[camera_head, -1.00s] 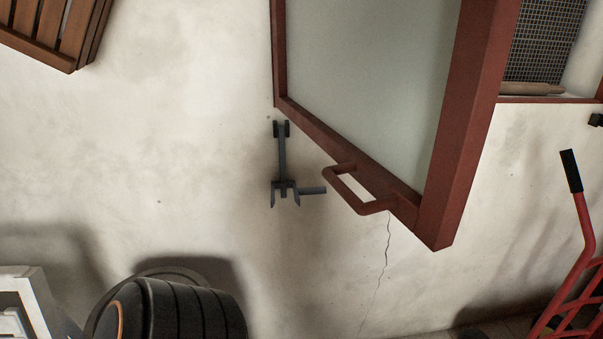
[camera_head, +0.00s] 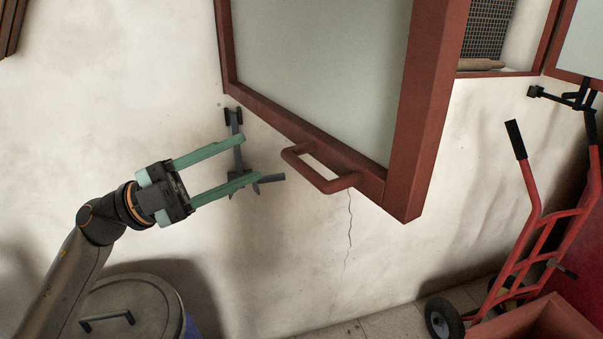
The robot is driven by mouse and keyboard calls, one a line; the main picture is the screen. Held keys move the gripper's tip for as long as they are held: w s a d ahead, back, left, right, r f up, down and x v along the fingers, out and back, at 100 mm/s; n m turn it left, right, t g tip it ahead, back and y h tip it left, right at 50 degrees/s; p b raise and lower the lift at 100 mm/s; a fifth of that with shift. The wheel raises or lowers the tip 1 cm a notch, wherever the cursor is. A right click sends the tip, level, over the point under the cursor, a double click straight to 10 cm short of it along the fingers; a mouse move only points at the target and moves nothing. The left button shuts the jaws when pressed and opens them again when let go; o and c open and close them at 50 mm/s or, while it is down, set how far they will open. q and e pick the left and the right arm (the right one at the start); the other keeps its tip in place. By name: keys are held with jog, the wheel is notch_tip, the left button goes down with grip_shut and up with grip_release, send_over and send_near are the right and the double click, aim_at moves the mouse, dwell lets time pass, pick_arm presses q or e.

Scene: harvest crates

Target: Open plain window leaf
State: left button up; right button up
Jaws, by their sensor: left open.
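The window leaf (camera_head: 407,130) has a red-brown frame and a pale pane, and it stands swung out from the wall. A red-brown bar handle (camera_head: 325,182) sticks out from its lower rail. My left gripper (camera_head: 252,160) has two green fingers spread apart with nothing between them. It is left of the handle and apart from it, pointing right. A dark metal wall catch (camera_head: 236,145) shows behind the fingers, partly hidden by them. My right gripper is out of view.
A red hand truck (camera_head: 543,225) stands at the right beside a red crate (camera_head: 545,325). A lidded bin (camera_head: 125,300) stands at lower left, partly behind my arm. Another window leaf (camera_head: 580,45) with a dark catch is at upper right. The wall below the handle is clear.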

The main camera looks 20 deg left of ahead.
aim_at(299, 169)
pick_arm(q)
jog(key=s+r+m+g+y, duration=0.2)
jog(key=s+r+m+y, duration=0.15)
jog(key=y, duration=0.25)
jog(key=p+x, duration=0.1)
jog(key=x, duration=0.2)
jog(key=f+p+x, duration=0.1)
jog(key=x, duration=0.6)
jog(key=shift+s+d+f+p, duration=0.15)
jog(key=shift+d+f+p, duration=0.05)
jog(key=shift+d+p, duration=0.2)
grip_shut()
dwell(0.9)
